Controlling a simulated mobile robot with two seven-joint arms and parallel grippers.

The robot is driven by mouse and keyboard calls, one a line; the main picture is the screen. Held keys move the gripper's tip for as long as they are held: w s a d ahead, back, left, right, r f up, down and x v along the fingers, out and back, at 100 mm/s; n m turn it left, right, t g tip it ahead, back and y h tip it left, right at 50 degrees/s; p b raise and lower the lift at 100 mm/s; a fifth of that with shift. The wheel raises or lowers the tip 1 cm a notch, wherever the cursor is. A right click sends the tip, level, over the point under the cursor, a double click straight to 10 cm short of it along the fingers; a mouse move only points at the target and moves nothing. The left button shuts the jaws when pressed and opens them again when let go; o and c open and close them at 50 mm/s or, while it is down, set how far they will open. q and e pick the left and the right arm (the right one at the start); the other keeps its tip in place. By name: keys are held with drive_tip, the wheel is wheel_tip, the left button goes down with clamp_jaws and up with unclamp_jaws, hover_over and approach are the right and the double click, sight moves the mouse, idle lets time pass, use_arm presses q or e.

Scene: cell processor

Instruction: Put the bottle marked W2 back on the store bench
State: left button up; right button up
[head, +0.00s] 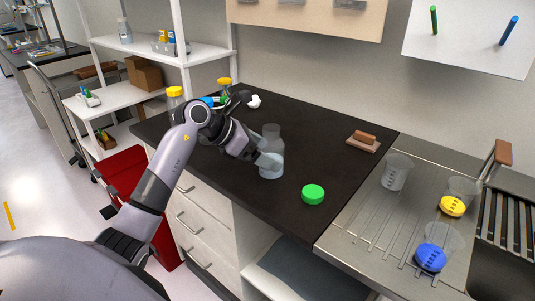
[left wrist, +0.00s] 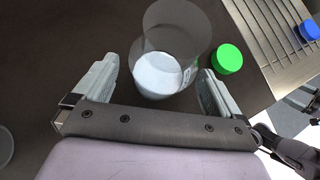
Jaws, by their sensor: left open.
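A clear, uncapped bottle (head: 271,166) stands upright on the black bench top (head: 300,150); no W2 mark is readable on it. It also shows in the left wrist view (left wrist: 165,75), between the two fingertips. My left gripper (head: 262,158) is open at the bottle, with a finger on either side of it in the left wrist view (left wrist: 160,70); I cannot tell whether they touch it. A green cap (head: 313,194) lies on the bench to the right of the bottle.
A steel drainboard (head: 350,222) at the right holds clear beakers (head: 397,172), a yellow lid (head: 452,206) and a blue lid (head: 431,257). A brown block (head: 363,141) lies near the wall. Yellow-capped bottles (head: 175,92) stand behind my left arm. White shelving (head: 150,48) is at the back left.

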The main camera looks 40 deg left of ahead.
use_arm(q)
drive_tip(key=b+v, duration=0.1)
drive_tip(key=v, duration=0.9)
drive_tip(key=shift+s+r+b, duration=0.2)
drive_tip(key=shift+r+b, duration=0.05)
drive_tip(key=shift+b, duration=0.05)
drive_tip(key=shift+a, duration=0.15)
